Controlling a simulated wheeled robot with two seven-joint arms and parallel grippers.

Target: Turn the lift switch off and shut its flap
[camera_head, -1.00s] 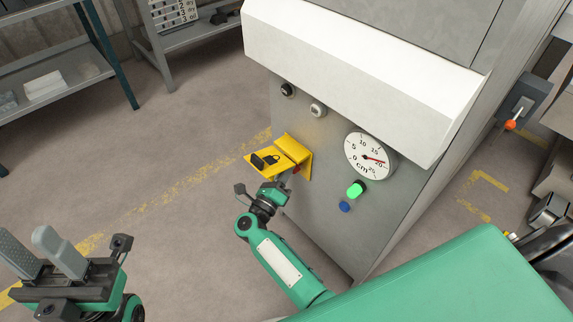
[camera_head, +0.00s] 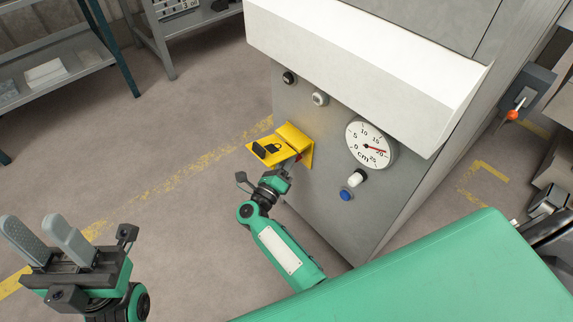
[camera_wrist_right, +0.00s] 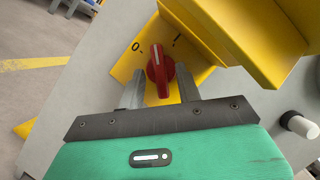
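The lift switch is a red knob (camera_wrist_right: 160,72) on a yellow plate (camera_wrist_right: 124,68) marked 0 and I. Its white line points up, slightly left, between the marks. The yellow flap (camera_head: 288,134), with a padlock picture, stands open above the knob; it also fills the upper right of the wrist view (camera_wrist_right: 250,35). My right gripper (camera_wrist_right: 161,88) is open, with one finger on each side of the knob's lower part and visible gaps. In the head view the knob is mostly hidden. My left gripper (camera_head: 32,232) is open and empty at the lower left.
The grey machine panel carries a round cm gauge (camera_head: 370,144), a white lamp (camera_head: 357,178), a blue button (camera_head: 347,194) and two knobs higher up. A white ledge (camera_head: 350,65) juts out above. Shelves (camera_head: 50,75) stand at the far left; the floor between is clear.

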